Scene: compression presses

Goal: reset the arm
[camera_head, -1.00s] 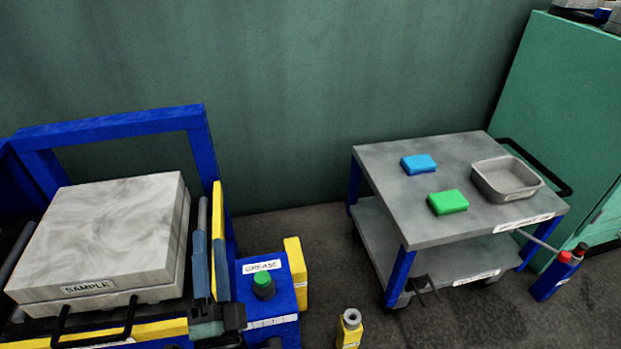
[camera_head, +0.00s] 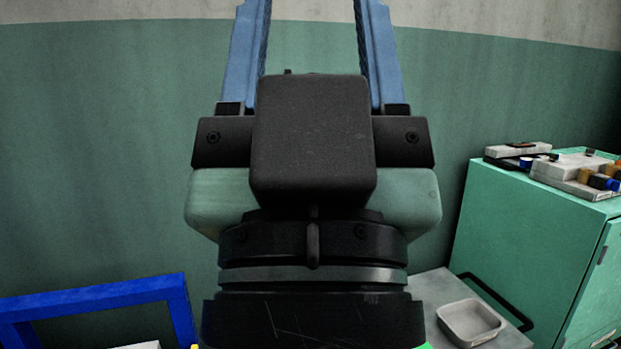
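My gripper (camera_head: 315,40) is raised large in the middle of the head view, pointing up. Its two blue fingers stand wide apart, with only the green wall between them, so it is open and empty. The fingertips run up to or past the top edge of the picture. My wrist and gripper body hide much of the middle of the scene.
A grey cart top with a metal tray (camera_head: 471,323) shows at lower right. A green cabinet (camera_head: 530,250) stands behind it, with trays of small parts (camera_head: 585,172) on top. A blue press frame (camera_head: 95,298) is at lower left. The wall (camera_head: 110,150) is behind.

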